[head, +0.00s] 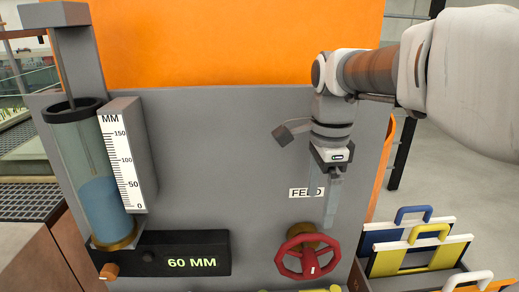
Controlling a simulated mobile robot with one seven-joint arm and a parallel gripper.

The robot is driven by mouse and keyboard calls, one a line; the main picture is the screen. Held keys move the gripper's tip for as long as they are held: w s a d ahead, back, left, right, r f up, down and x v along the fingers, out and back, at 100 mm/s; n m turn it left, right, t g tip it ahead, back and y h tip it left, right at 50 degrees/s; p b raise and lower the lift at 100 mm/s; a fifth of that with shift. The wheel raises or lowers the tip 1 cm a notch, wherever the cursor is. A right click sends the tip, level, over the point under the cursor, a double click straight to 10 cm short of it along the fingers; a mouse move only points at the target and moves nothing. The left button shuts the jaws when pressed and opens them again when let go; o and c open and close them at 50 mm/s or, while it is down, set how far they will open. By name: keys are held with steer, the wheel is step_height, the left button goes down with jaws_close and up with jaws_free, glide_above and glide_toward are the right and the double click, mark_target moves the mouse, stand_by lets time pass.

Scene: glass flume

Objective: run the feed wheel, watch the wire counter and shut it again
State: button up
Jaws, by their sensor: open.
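The feed wheel is a red handwheel (283,263) on a brass-coloured hub, low on the grey panel. A white FEED label (299,192) sits above it, partly covered by a finger. My gripper (321,208) points down above the wheel, fingers apart with nothing between them. Its fingertips appear clear of the rim. I see no wire or wire counter; a black box at lower left has a lit display (192,263) reading 60 MM. Above it stands a clear cylinder (90,150) partly filled with blue liquid, beside a white MM scale (124,165) marked 0 to 150.
An orange knob (109,271) is on the black box's left end. At lower right a rack holds blue, white and yellow boards with handles (428,232). A yellow object (325,290) shows at the bottom edge. The panel between scale and wheel is clear.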

mark_target(310, 257)
steer(key=shift+m, duration=0.3)
steer(key=f, duration=1.7)
steer(key=shift+w, duration=0.2)
jaws_close()
